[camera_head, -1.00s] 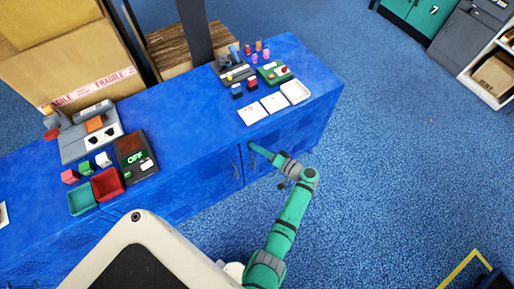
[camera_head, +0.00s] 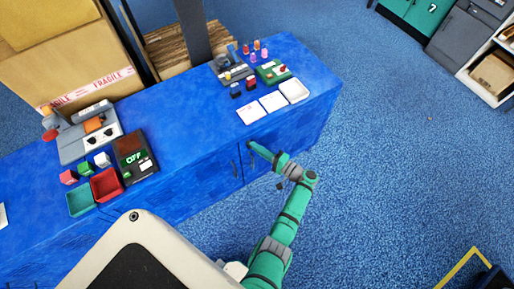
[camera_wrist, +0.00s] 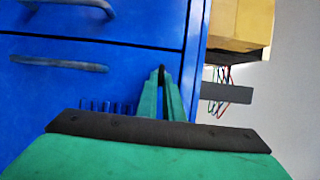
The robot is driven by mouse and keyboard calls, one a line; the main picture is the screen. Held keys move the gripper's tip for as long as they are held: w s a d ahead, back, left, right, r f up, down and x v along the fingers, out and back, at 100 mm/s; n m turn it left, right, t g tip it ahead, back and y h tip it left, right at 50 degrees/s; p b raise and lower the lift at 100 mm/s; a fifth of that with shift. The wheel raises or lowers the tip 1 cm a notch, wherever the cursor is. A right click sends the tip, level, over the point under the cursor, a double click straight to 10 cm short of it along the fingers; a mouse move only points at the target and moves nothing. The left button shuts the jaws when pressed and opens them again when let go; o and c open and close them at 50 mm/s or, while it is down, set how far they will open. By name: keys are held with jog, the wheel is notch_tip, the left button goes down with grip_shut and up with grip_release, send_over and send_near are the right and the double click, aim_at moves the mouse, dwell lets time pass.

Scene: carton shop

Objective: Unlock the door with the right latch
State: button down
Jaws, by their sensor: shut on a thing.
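My green gripper (camera_head: 252,145) is at the front of the blue cabinet, near the top of the right door (camera_head: 266,157). In the wrist view its two fingers (camera_wrist: 162,72) come together on a small dark piece at the door's edge, which looks like the right latch; the fingers hide most of it. The right door looks closed, level with the left door (camera_head: 215,178). Dark curved handles show on both doors in the wrist view, one nearer (camera_wrist: 60,63) and one farther (camera_wrist: 75,6).
A large carton (camera_head: 65,60) stands behind at left.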

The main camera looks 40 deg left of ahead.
jog(key=shift+s+a, duration=0.1)
jog(key=shift+a, duration=0.15)
jog(key=c, duration=1.9)
grip_release()
jog(key=shift+d, duration=0.1)
jog(key=d, duration=1.1)
jog(key=shift+a, duration=0.1)
